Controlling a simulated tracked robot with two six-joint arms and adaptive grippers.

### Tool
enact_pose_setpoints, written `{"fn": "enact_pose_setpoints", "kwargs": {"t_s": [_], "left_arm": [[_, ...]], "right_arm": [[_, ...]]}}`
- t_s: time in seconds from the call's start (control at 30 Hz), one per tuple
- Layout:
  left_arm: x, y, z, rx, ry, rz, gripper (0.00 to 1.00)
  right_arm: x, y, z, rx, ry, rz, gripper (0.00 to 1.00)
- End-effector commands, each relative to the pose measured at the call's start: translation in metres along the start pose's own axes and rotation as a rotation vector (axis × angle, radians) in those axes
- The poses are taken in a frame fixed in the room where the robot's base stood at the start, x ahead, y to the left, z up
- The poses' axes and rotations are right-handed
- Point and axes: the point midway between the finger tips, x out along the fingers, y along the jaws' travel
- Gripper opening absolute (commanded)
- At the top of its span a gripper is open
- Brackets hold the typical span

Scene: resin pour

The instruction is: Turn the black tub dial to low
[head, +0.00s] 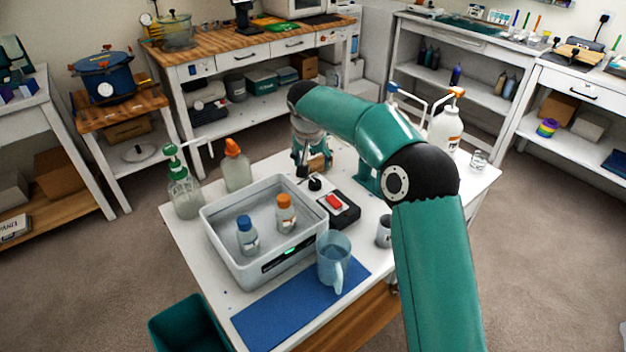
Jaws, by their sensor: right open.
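A grey rectangular tub (218,246) stands on the white worktable, with a dark panel (280,262) and a small green light on its front side. A small round black knob (315,183) shows near the tub's back right corner. I cannot tell its setting or whether it is fixed to the tub. My right gripper (306,174) points down beside the knob, at the tub's back rim, open. Whether it touches the knob is too small to tell. My left gripper is not in view.
In the tub stand a blue-capped bottle (247,236) and an orange-capped bottle (286,214). A black box with a red switch (337,206), a blue jug (333,258) and a grey cup (384,232) are to the right.

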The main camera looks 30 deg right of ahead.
Motion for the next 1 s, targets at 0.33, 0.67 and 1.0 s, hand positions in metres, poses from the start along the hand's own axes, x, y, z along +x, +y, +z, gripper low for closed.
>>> {"fn": "enact_pose_setpoints", "kwargs": {"t_s": [0.33,0.67,1.0], "left_arm": [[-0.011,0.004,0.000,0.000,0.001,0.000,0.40],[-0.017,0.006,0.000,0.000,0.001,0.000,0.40],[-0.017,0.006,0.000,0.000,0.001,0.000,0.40]], "right_arm": [[0.076,0.000,0.000,0.000,-0.004,0.002,0.65],[0.115,0.000,0.000,0.000,-0.001,0.000,0.65],[0.119,0.000,0.000,0.000,0.000,-0.001,0.65]]}}
